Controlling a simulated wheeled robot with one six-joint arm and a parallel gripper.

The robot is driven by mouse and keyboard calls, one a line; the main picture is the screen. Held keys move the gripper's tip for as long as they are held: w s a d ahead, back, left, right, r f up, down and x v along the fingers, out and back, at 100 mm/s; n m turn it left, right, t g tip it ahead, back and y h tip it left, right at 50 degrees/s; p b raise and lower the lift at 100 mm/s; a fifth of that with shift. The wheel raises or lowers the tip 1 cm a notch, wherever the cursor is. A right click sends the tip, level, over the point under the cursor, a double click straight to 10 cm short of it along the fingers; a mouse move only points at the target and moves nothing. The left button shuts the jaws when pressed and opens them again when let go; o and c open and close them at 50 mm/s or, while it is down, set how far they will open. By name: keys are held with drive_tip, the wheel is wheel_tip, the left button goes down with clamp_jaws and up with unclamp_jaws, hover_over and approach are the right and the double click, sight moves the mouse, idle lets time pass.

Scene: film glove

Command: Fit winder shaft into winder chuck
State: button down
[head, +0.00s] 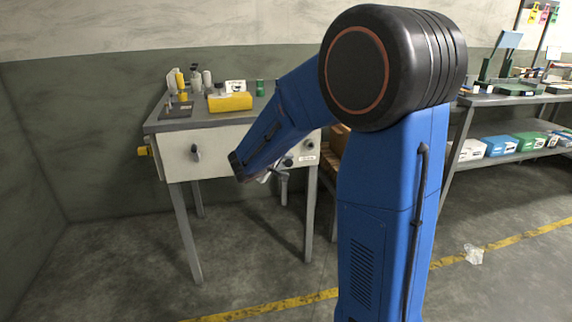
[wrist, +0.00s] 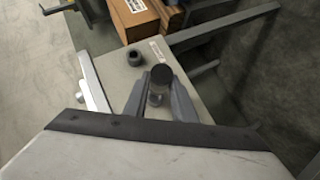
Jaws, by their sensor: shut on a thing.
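My gripper (wrist: 158,82) is shut on the winder shaft (wrist: 160,76), a short cylinder with a dark round end, gripped between two grey fingers. In the wrist view the shaft is in front of a cream panel. A dark ring-shaped socket (wrist: 137,57), which looks like the winder chuck, is on that panel, up and left of the shaft and apart from it. In the head view the cream-fronted bench (head: 225,147) carries a dark round fitting (head: 287,162) near a white label, probably the same chuck. My arm hides most of my gripper there.
A dark knob (head: 196,153) sticks out of the bench front. A yellow box (head: 230,102) and several bottles stand on top. Cardboard boxes (wrist: 135,18) are beyond the panel in the wrist view. A shelf rack (head: 500,100) stands at right. Floor in front is mostly clear.

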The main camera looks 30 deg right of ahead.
drive_tip(key=shift+w+d, duration=0.2)
drive_tip(key=shift+w, duration=0.4)
drive_tip(key=shift+w+d, duration=0.15)
drive_tip(key=shift+w, duration=0.4)
drive_tip(key=shift+w+d, duration=0.25)
drive_tip(key=shift+w, duration=0.6)
drive_tip(key=shift+w+d, duration=0.2)
drive_tip(key=shift+w, duration=0.6)
idle(0.9)
drive_tip(key=c, duration=1.4)
unclamp_jaws()
drive_tip(key=v, duration=1.7)
drive_tip(key=shift+s+r, duration=0.1)
drive_tip(key=shift+s, duration=0.05)
